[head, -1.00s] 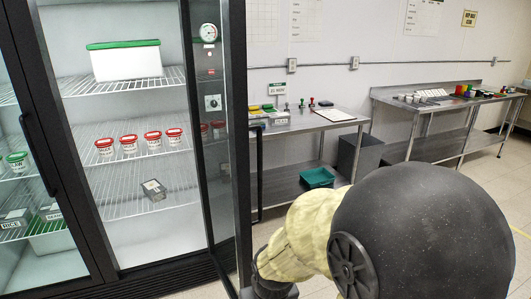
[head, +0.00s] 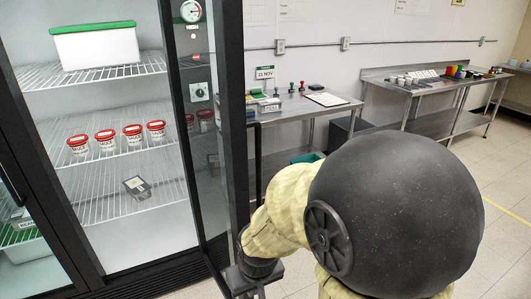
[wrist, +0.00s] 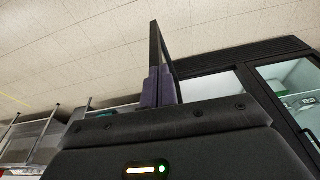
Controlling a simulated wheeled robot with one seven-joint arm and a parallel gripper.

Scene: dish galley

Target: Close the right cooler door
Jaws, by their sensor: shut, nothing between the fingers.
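The right cooler door (head: 232,130) stands open, swung out from the cooler and seen nearly edge-on as a dark frame with glass. Its upright bar handle (head: 258,165) is on the right side. My arm reaches down beside the door's outer side, with its dark wrist low in the head view, close to the door's edge. In the wrist view my gripper (wrist: 159,86) shows as two purple fingers together, shut and empty. A thin dark frame rises just beyond the fingertips, likely the door; I cannot tell whether they touch.
The open bay holds a white bin with a green lid (head: 95,45), several red-lidded tubs (head: 133,133) and a small grey container (head: 137,187). The left door (head: 35,200) is at the left. Steel tables (head: 335,103) line the back wall; floor at right is clear.

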